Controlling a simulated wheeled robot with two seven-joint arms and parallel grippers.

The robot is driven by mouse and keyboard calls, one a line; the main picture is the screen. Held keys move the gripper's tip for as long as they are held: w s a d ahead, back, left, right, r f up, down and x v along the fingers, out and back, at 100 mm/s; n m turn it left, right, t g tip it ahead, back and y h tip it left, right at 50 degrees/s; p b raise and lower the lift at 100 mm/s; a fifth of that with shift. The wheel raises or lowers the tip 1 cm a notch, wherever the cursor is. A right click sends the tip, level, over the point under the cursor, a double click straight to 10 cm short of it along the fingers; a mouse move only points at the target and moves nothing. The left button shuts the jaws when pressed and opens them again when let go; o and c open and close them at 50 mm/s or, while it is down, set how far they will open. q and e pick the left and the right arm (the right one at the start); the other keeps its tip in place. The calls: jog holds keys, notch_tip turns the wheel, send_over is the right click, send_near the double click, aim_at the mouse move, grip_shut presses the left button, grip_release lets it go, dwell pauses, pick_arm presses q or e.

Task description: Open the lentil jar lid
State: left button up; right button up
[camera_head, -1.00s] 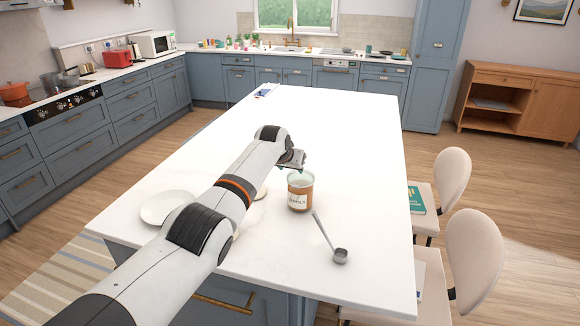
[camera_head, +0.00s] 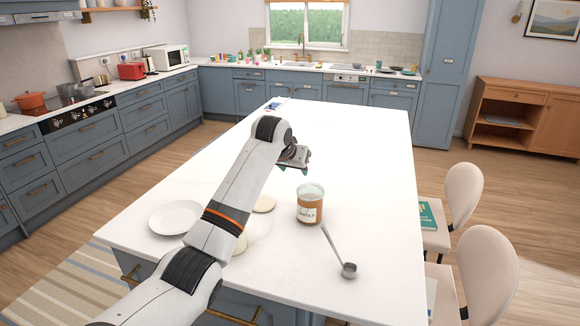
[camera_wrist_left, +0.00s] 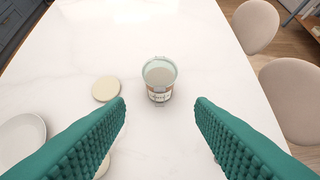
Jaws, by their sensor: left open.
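The lentil jar (camera_head: 309,207) is a glass jar with orange-brown contents and a white label. It stands upright on the white island top, and in the left wrist view the jar (camera_wrist_left: 158,88) is ahead between my fingers. Its rim is clear greenish glass with a pale surface inside; I cannot tell whether that is a cover. A cream disc (camera_head: 264,204), possibly a lid, lies flat left of the jar; the disc (camera_wrist_left: 106,88) also shows in the wrist view. My left gripper (camera_head: 292,169) is open and empty, apart from the jar, above and beyond it. My right gripper is not seen.
A metal scoop (camera_head: 347,268) lies in front of the jar, its handle close to the base. A white plate (camera_head: 174,217) and another cream disc (camera_head: 240,244) lie to the left. The island top (camera_head: 352,140) behind the jar is mostly clear. Chairs (camera_head: 462,195) stand at the right.

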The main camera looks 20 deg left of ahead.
pick_arm(q)
jog(key=shift+b+v, duration=0.3)
jog(key=shift+v, duration=1.25)
